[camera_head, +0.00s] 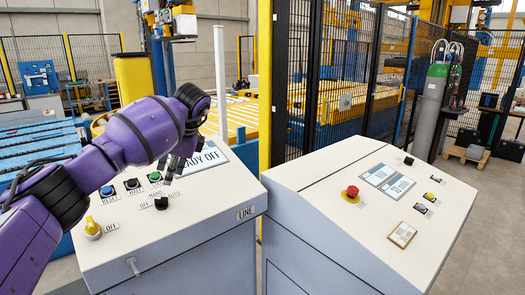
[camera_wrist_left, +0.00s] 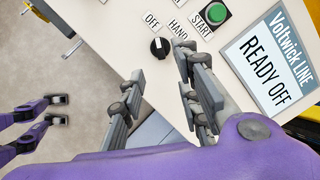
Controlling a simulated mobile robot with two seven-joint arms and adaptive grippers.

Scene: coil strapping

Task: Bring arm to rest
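My left arm reaches in from the left in the head view, over the left console (camera_head: 215,210). Its gripper (camera_head: 176,165) is above the panel, near the screen reading READY OFF (camera_head: 207,157). In the left wrist view the two fingers of my left gripper (camera_wrist_left: 160,70) stand apart with nothing between them. The black OFF/HAND selector knob (camera_wrist_left: 159,47) lies just beyond the fingertips; I cannot tell whether they touch the panel. My right gripper (camera_wrist_left: 59,109) shows at the left of the wrist view, fingers apart and empty, over the floor. It is out of the head view.
A second console (camera_head: 340,190) with a red emergency button (camera_head: 352,191) stands to the right. Black mesh fencing (camera_head: 300,90) rises behind.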

